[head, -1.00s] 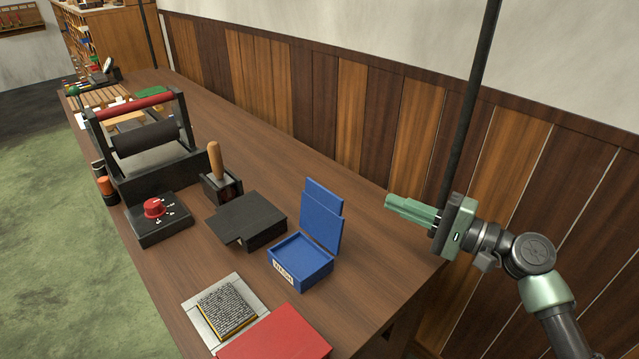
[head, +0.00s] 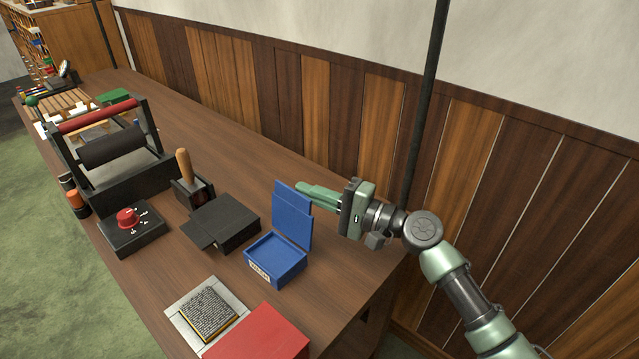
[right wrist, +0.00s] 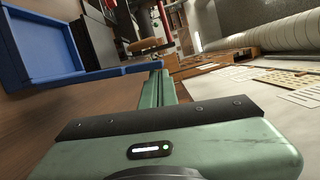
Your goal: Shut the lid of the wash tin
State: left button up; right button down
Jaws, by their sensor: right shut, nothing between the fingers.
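The blue wash tin (head: 277,268) stands on the bench with a white label on its front. Its lid (head: 291,215) is open and stands upright at the back of the tin. My right gripper (head: 302,187) is shut and empty, with its green fingers pointing left, at or just behind the upper part of the lid. I cannot tell whether they touch. In the right wrist view the tin (right wrist: 40,45) is at the upper left, and the lid's edge (right wrist: 125,70) lies close to the fingertips (right wrist: 157,75). My left gripper is not in view.
A black box (head: 225,227) and a wooden-handled tool (head: 185,168) stand left of the tin. A red box (head: 258,335) and a type block on a pale plate (head: 208,312) lie in front. The panelled wall (head: 330,110) rises behind the bench.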

jog(key=shift+f, duration=0.1)
jog(key=shift+a, duration=0.15)
jog(key=shift+s+a+r+n+p, duration=0.4)
jog(key=shift+s+a+n, duration=0.15)
jog(key=shift+n, duration=0.15)
jog(key=s+a+f+n+h+p, duration=0.1)
jog(key=s+a+n+p, duration=0.1)
jog(key=n, duration=0.1)
jog(key=s+a+f+n+h+p, duration=0.1)
jog(key=s+a+n+p, duration=0.2)
jog(key=s+a+f+n+h+p, duration=0.1)
jog(key=s+a+n+p, duration=0.1)
jog(key=s+a+n, duration=0.1)
jog(key=shift+f+n, duration=0.2)
jog(key=shift+n, duration=0.2)
jog(key=shift+s+a+f+n+h+p, duration=0.15)
jog(key=shift+s+a+f+n+p, duration=0.15)
jog(key=shift+f, duration=0.25)
jog(key=shift+s+a+f+n+h+p, duration=0.15)
jog(key=shift+s+a+f, duration=0.15)
jog(key=shift+f, duration=0.25)
